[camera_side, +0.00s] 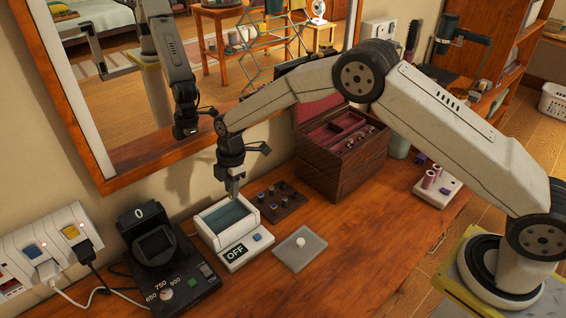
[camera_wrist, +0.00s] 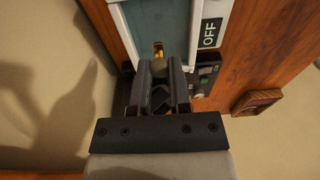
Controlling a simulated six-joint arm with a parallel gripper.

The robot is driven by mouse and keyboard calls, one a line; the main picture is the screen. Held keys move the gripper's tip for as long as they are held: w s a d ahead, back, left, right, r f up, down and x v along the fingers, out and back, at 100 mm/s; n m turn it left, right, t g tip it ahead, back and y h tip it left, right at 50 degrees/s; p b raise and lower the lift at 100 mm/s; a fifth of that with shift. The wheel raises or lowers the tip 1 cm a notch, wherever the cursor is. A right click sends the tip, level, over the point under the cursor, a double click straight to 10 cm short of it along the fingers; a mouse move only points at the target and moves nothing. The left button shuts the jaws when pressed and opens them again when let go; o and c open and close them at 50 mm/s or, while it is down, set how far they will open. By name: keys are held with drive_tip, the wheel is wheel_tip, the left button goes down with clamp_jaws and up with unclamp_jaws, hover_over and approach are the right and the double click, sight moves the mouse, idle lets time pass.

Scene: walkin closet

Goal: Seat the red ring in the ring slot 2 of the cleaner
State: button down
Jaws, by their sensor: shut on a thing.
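The cleaner (camera_side: 240,252) is a white box with an open blue-grey basin, a blue button and a display reading OFF. It also shows in the wrist view (camera_wrist: 196,40). My gripper (camera_side: 234,194) points down over the back part of the basin. In the wrist view my gripper (camera_wrist: 159,62) is shut on a small gold-coloured piece, which I take as the red ring (camera_wrist: 158,48). The ring slots inside the basin cannot be made out.
A dark tray (camera_side: 290,207) with several small pieces stands right of the cleaner. A grey lid (camera_side: 301,262) with a white knob lies in front. A black dial device (camera_side: 165,275) stands left. A wooden jewellery box (camera_side: 340,165) and mirror (camera_side: 90,150) are behind. The front table is clear.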

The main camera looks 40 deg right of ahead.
drive_tip(key=shift+f, duration=0.65)
drive_tip(key=shift+f, duration=0.1)
drive_tip(key=shift+f, duration=2.45)
drive_tip(key=shift+f, duration=1.15)
idle(1.9)
drive_tip(key=shift+c, duration=2.4)
unclamp_jaws()
drive_tip(key=shift+r, duration=0.15)
drive_tip(key=shift+d+r, duration=0.15)
drive_tip(key=shift+r, duration=1.1)
drive_tip(key=shift+d+r, duration=0.2)
drive_tip(key=shift+r, duration=1)
drive_tip(key=shift+d+r, duration=0.15)
drive_tip(key=shift+r, duration=1.1)
